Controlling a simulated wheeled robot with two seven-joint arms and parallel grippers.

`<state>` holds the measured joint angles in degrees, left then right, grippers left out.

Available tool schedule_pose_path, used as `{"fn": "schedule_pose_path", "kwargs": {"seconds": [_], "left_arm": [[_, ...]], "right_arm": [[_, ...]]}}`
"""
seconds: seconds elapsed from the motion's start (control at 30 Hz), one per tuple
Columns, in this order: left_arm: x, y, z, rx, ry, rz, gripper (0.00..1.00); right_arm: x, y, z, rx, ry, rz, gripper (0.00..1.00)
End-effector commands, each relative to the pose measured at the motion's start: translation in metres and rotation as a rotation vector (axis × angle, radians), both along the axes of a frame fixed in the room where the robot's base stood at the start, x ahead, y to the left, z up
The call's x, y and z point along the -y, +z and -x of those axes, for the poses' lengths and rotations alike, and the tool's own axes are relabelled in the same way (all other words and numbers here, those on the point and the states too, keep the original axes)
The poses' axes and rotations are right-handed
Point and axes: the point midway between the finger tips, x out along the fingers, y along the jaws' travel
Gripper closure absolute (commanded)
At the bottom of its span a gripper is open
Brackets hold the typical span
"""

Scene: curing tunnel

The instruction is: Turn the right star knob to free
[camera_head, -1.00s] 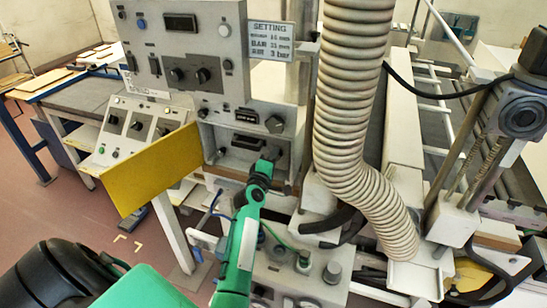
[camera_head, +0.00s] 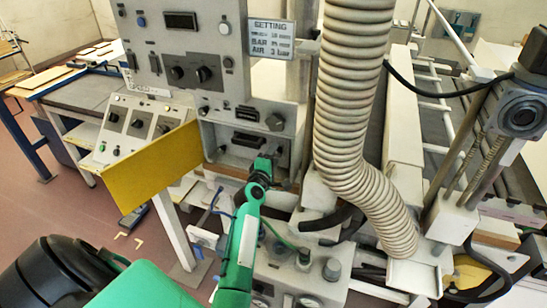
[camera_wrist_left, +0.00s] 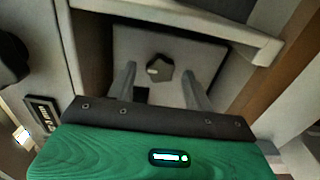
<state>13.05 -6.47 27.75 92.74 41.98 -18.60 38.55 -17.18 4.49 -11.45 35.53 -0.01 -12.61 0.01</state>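The right star knob (camera_wrist_left: 160,67) is small and dark, with a pale mark on one side. It sits on a grey plate inside a recess in the wrist view. My left gripper (camera_wrist_left: 159,76) is open, one finger on each side of the line to the knob, and I see no contact. In the head view the left gripper (camera_head: 263,162) is at the lower right of the open recess (camera_head: 226,157) in the grey cabinet. It partly hides the knob there. My right gripper is not in view.
A yellow flap (camera_head: 150,178) hangs open left of the recess. A ribbed hose (camera_head: 345,120) runs close on the right. The recess walls and sill leave little room around the gripper.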

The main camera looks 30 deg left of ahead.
Motion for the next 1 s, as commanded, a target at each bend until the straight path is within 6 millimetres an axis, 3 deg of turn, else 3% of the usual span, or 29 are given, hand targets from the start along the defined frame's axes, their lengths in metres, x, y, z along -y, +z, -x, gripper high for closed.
{"fn": "schedule_pose_path", "kwargs": {"seconds": [0.27, 0.43, 1.0], "left_arm": [[0.0, 0.0, 0.001, 0.0, 0.0, -0.001, 0.49], [0.003, 0.0, 0.013, -0.002, 0.0, -0.001, 0.49], [0.026, 0.0, 0.108, -0.002, -0.001, -0.001, 0.49]], "right_arm": [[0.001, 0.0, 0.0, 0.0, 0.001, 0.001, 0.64], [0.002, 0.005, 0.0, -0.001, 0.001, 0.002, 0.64], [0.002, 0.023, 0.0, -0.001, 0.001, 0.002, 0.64]]}}
